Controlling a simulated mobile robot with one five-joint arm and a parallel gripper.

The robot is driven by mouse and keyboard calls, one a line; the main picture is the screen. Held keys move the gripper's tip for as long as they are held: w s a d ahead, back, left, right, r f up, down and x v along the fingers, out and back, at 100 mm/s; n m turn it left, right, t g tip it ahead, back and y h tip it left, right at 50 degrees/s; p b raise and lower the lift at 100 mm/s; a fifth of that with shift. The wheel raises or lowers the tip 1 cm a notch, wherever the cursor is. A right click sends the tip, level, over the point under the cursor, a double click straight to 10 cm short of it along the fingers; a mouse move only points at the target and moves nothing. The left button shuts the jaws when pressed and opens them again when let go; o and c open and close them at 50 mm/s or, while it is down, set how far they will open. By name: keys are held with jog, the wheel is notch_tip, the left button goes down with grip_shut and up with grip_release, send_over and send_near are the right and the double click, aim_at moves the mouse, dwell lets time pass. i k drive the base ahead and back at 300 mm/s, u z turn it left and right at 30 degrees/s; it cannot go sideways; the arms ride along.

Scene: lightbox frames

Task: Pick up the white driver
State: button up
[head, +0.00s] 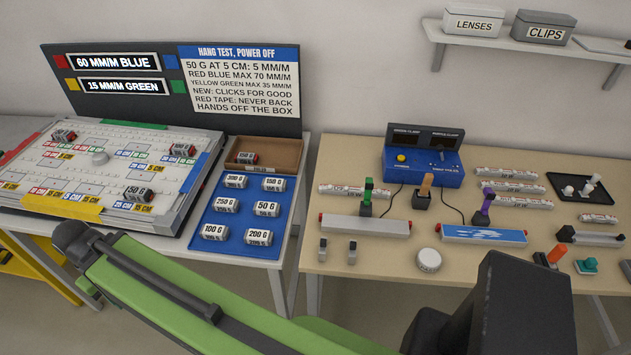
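I cannot single out a white driver with certainty. A small white piece with a slanted stem (590,186) lies on a black tray (567,198) at the right of the wooden table, beside another small white piece. Upright tools with a green handle (368,192), an orange handle (426,184) and a purple handle (487,203) stand nearer the middle. My green and black arm crosses the foreground, below and in front of the table. My gripper's fingertips do not show, so I cannot see what they hold.
The wooden table (340,258) carries a blue control box (423,172), several white labelled tubes, two long bars, a round white dial (428,260) and small clamps. At left are a blue weight tray (222,243) and a large board (95,150). A shelf (500,41) hangs above.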

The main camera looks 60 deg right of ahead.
aim_at(273, 184)
jog(key=z, duration=0.15)
jog(key=i, duration=1)
jog(key=u, duration=0.1)
